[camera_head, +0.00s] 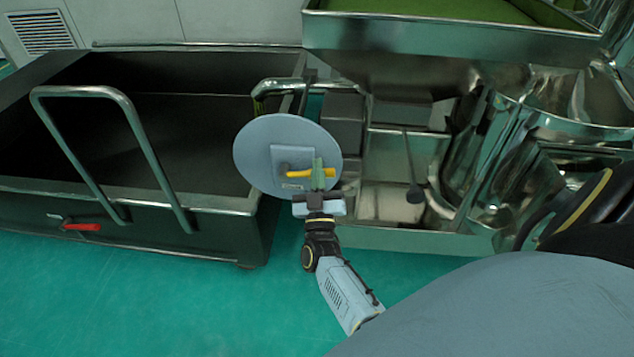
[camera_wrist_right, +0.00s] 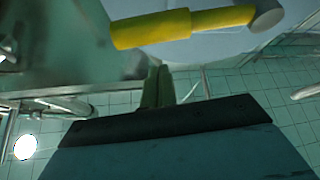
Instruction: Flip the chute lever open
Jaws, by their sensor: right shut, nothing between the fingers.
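The chute lever has a yellow handle (camera_head: 298,174) mounted on a flat plate on a round grey disc (camera_head: 255,150) at the machine's side. In the right wrist view the yellow handle (camera_wrist_right: 150,28) lies nearly level across the top, ending in a grey round pivot. My right gripper (camera_head: 318,170) is at the disc, its greenish fingers overlapping the handle in the head view. In the wrist view its fingers (camera_wrist_right: 158,88) are closed together with nothing between them, just below the handle. I cannot tell whether they touch it. My left gripper is out of view.
A dark open bin (camera_head: 150,125) with a metal push bar (camera_head: 85,92) and a red latch (camera_head: 82,227) stands at left. The shiny sieve machine (camera_head: 450,60) fills the right, with a black-knobbed rod (camera_head: 411,165). Green floor (camera_head: 180,300) is clear in front.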

